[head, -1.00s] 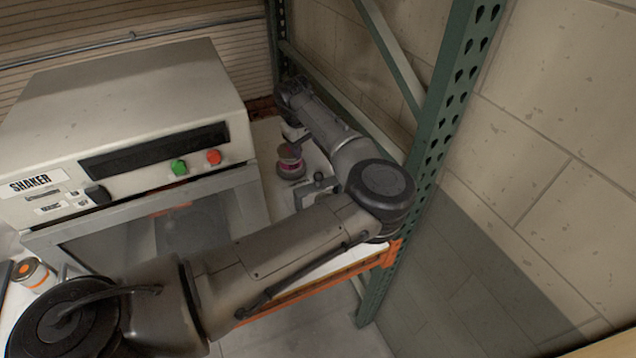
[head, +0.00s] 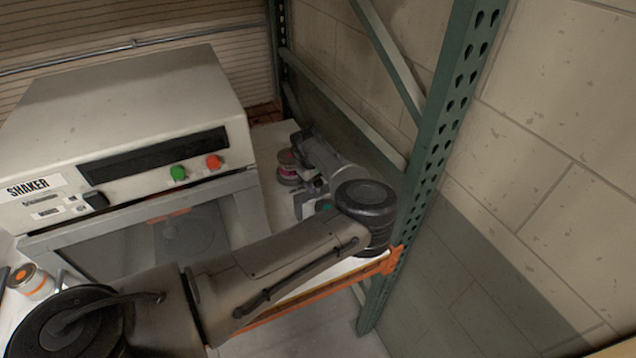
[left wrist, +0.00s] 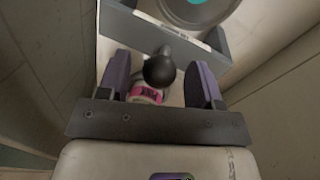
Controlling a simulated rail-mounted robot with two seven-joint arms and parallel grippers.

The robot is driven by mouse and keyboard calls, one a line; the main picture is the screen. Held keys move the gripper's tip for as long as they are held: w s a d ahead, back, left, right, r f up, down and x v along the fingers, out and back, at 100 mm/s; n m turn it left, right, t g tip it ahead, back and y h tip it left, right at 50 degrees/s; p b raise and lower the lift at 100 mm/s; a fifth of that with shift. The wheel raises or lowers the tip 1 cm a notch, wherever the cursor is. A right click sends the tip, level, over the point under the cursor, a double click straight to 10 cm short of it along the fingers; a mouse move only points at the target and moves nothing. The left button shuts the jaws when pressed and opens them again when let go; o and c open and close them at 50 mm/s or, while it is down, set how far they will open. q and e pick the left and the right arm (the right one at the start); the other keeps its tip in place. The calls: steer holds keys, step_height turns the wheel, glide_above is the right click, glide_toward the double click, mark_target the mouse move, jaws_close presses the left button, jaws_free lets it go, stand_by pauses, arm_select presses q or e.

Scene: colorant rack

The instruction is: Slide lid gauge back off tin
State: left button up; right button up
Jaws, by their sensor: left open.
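The lid gauge (left wrist: 222,42) is a grey bracket with a small printed strip and a black ball knob (left wrist: 159,70). It stands against a tin with a teal-centred lid (left wrist: 192,12), which the top edge of the left wrist view cuts off. In the head view the gauge (head: 305,201) and the teal lid (head: 325,206) are partly hidden by my left arm. My left gripper (left wrist: 161,82) is open, with its purple fingers either side of the knob and gaps showing. In the head view the gripper (head: 317,184) is mostly hidden.
The shaker (head: 140,120) stands left. A green rack post (head: 440,130) and block wall are at right. An orange-banded tin (head: 30,280) is far left.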

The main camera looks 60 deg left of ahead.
arm_select(q)
steer(key=shift+w+f, duration=0.1)
steer(key=shift+f, duration=0.3)
steer(key=shift+c, duration=0.2)
jaws_close()
